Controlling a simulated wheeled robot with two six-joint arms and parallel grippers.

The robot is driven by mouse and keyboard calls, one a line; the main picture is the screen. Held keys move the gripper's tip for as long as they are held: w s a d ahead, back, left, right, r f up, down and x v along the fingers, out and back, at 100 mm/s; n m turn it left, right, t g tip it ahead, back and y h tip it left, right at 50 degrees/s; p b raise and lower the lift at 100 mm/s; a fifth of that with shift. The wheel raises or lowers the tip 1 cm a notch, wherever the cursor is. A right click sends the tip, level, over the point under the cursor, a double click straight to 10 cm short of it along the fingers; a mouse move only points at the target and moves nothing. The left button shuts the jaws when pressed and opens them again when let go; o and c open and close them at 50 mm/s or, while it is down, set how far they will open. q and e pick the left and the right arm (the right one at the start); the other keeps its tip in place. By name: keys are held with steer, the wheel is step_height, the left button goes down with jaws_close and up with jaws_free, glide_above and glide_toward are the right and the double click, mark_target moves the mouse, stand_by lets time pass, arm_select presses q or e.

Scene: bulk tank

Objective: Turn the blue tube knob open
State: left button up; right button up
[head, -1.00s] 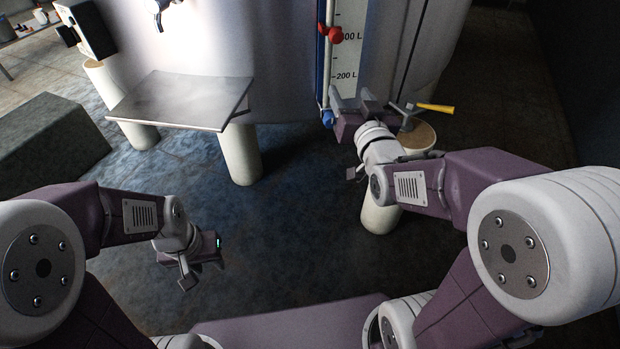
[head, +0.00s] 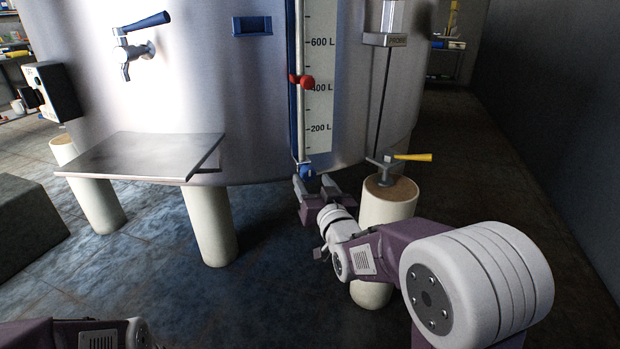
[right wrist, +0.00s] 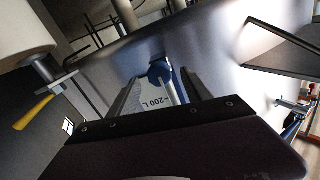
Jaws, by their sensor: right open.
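The blue tube knob (head: 307,172) sits at the foot of the clear sight tube on the tank's front. In the right wrist view the blue knob (right wrist: 160,70) lies between the two fingertips, seen from below. My right gripper (head: 314,181) is open and points up toward the knob, with its fingers (right wrist: 155,85) on either side. I cannot tell whether either finger touches it. Part of my left arm shows at the lower left, but its gripper is out of the frame.
A red marker (head: 302,81) rides on the tube beside the litre scale (head: 320,60). A valve with a yellow handle (head: 408,157) stands right of my gripper above a tank leg. A metal shelf (head: 140,157) juts out at left, below a blue-handled tap (head: 135,45).

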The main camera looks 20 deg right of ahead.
mark_target(308, 173)
steer(key=shift+w, duration=1.4)
jaws_close()
arm_select(q)
steer(key=shift+f, duration=0.65)
steer(key=shift+b, duration=0.3)
arm_select(e)
steer(key=n+b, duration=0.1)
steer(key=n, duration=0.3)
steer(key=shift+f+n, duration=0.1)
steer(key=shift+n, duration=0.3)
steer(key=n, duration=0.4)
steer(key=shift+n+b, duration=0.3)
steer(key=shift+b, duration=0.05)
steer(key=n+b, duration=0.1)
steer(key=n, duration=0.3)
steer(key=shift+n, duration=0.3)
arm_select(q)
steer(key=shift+f+b, duration=0.55)
steer(key=shift+f, duration=1.35)
arm_select(e)
steer(key=shift+n+y, duration=0.3)
steer(key=shift+n, duration=2)
